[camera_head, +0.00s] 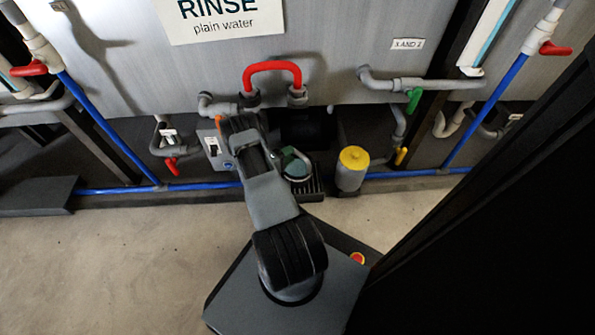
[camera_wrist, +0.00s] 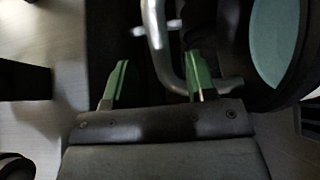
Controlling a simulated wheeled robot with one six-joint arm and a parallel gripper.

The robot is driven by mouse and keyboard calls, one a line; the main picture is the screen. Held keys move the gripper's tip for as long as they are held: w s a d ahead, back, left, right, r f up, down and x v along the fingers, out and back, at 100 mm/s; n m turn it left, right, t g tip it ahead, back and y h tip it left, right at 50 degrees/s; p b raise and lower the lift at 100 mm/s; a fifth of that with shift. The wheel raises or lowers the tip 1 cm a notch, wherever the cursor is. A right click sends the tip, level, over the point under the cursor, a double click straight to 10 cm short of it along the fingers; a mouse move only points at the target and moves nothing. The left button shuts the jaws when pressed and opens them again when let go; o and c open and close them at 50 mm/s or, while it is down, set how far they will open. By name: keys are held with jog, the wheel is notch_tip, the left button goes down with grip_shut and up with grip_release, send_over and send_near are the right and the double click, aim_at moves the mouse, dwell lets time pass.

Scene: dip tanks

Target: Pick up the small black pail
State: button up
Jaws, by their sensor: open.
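A round black vessel, which I take for the small black pail (camera_wrist: 232,45), fills the right side of the wrist view, with a teal surface inside its rim. In the head view the pail (camera_head: 298,172) stands low by the tank front, partly covered by my arm. My gripper (camera_wrist: 159,80) is open, its two green fingertips apart, just left of the pail. A bent grey bar (camera_wrist: 163,55) runs down between the fingers and past the right one. I cannot tell whether it is the pail's handle or whether it touches a finger.
A grey container with a yellow top (camera_head: 353,168) stands close right of the pail. Grey pipes, a red bent handle (camera_head: 272,70) and a blue pipe (camera_head: 415,173) line the tank front. A dark post (camera_head: 480,210) fills the right. Floor at left is clear.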

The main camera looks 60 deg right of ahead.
jog(key=shift+b+x, duration=0.5)
jog(key=shift+x, duration=1.3)
jog(key=shift+f, duration=0.1)
grip_shut()
